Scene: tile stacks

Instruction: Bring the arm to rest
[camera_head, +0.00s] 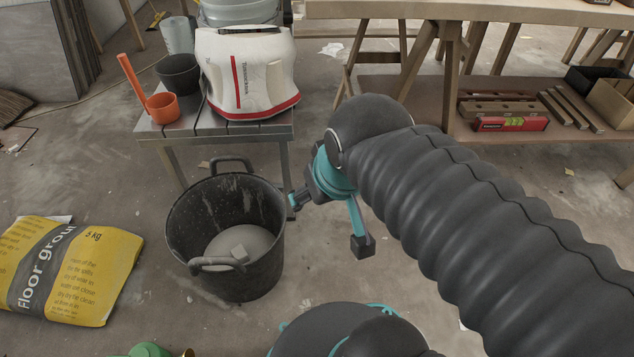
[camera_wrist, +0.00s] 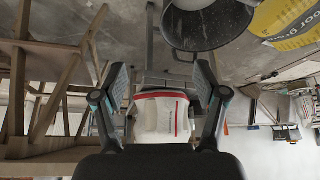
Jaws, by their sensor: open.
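My gripper (camera_head: 328,222) is open in the head view, to the right of the black bucket (camera_head: 190,215) and apart from it. Its two fingers (camera_wrist: 160,92) stand wide apart in the wrist view, with nothing held between them. My dark ribbed arm reaches in from the lower right of the head view. In the wrist view, the white and red bag (camera_wrist: 161,118) shows beyond the fingers, at a distance.
A grout bag (camera_head: 66,270) lies at left. A small table (camera_head: 215,130) carries the white bag (camera_head: 250,75), an orange scoop (camera_head: 162,105) and a dark pot (camera_head: 179,74). A workbench (camera_head: 470,10) stands behind.

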